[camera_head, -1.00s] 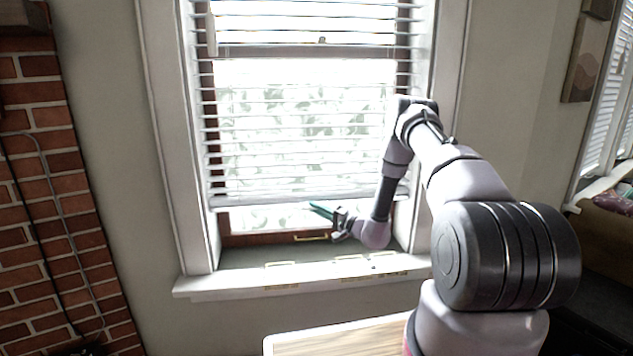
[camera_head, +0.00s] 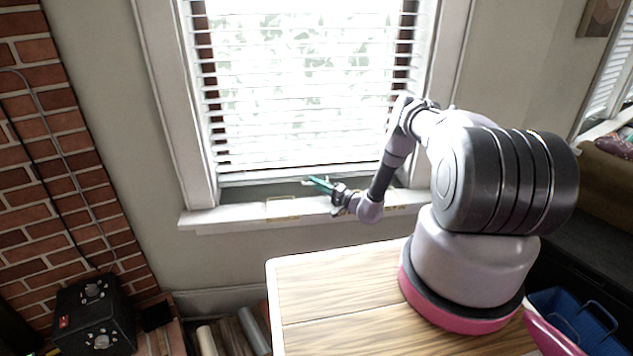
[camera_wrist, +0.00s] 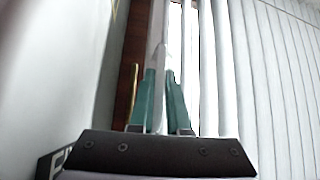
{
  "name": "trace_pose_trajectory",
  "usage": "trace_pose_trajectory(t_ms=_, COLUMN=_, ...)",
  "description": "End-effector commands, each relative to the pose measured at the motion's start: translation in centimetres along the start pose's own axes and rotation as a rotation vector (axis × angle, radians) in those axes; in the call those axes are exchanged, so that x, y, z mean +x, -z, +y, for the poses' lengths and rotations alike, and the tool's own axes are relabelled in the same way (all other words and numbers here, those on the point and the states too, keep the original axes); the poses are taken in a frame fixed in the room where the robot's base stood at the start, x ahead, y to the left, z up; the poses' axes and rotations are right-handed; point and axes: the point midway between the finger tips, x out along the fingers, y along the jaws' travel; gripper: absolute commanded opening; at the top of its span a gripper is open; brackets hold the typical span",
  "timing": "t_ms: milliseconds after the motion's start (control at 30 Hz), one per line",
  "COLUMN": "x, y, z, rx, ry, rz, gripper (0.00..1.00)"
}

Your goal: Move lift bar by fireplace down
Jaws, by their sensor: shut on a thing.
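The lift bar (camera_head: 265,175) is the white bottom rail of the window blind left of centre in the head view, nearer the brick fireplace. It hangs across the window a little above the sill. My gripper (camera_head: 318,183) is at the bar's right half, its teal fingers reaching up-left to it. In the wrist view, my gripper (camera_wrist: 161,80) is shut on the lift bar (camera_wrist: 157,45), which runs as a pale strip between the teal fingers. The exact contact is small and partly hidden.
The white window sill (camera_head: 235,217) lies just below the bar. A wooden-topped table (camera_head: 335,285) stands in front of the window. The brick fireplace (camera_head: 50,170) is at left, with a black box (camera_head: 95,318) below it. A second blind (camera_head: 605,105) is at far right.

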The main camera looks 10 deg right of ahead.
Motion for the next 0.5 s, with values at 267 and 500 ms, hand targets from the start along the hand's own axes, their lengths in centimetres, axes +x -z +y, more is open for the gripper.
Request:
trace_pose_trajectory(t_ms=267, x=0.13, y=0.21, z=-0.17, rx=-0.002, ry=0.003, rz=0.003, gripper=0.45)
trace_pose_trajectory(t_ms=500, x=0.08, y=0.12, z=-0.12, rx=-0.001, ry=0.002, rz=0.002, gripper=0.45)
